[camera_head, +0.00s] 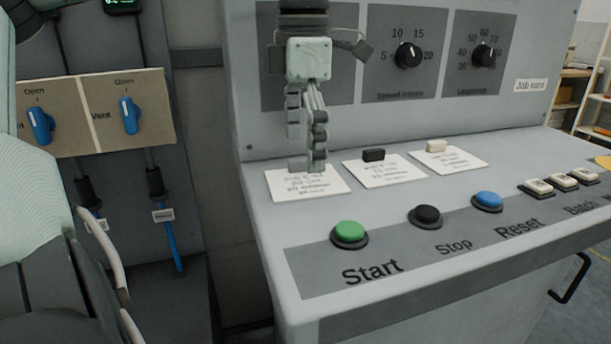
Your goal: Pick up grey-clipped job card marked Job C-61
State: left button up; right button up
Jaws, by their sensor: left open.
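Three white job cards lie in a row on the sloped grey console. The left card (325,184) has handwritten lines too small to read, and its clip is hidden or merges with my fingers. The middle card (384,174) has a black clip (373,155). The right card (447,162) has a cream clip (436,146). My left gripper (307,164) points down over the back edge of the left card, its fingertips at or just above it. It is open, but its fingers overlap in this view. My right gripper is not in view.
Green Start (349,233), black Stop (426,214) and blue Reset (487,201) buttons stand in front of the cards. The upright panel with dials (408,56) rises close behind the gripper. A panel with blue valve handles (130,116) is at left.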

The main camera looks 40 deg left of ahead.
aim_at(305, 176)
pick_arm(q)
jog(key=shift+w+f, duration=0.2)
jog(key=shift+f, duration=1.25)
jog(key=shift+c, duration=0.6)
grip_shut()
